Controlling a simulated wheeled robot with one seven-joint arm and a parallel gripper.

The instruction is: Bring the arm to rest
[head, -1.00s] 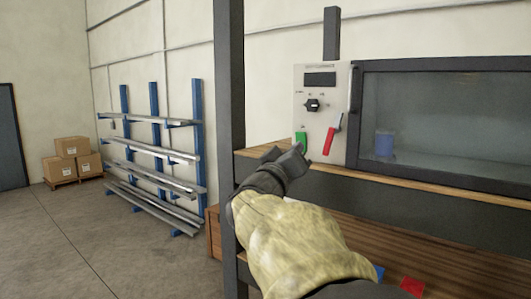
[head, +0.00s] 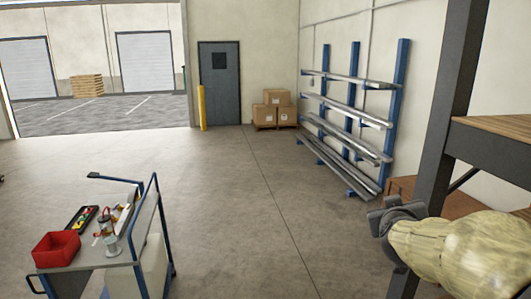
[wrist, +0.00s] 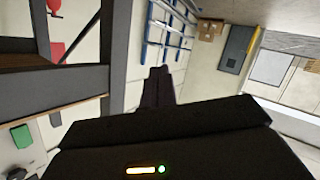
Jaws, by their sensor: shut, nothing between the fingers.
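My gripper (head: 385,222) is at the lower right of the head view, on the end of my sleeved arm. It is in front of the dark post of the workbench and holds nothing. In the wrist view the gripper (wrist: 158,85) shows as dark fingers pressed together, pointing toward the blue rack.
The workbench's dark post (head: 440,130) and wooden shelf (head: 500,128) stand close to my arm. A blue rack (head: 355,110) with metal bars stands behind. A trolley (head: 140,245) with a red bin (head: 56,249) is at the lower left. The middle floor (head: 250,190) is clear.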

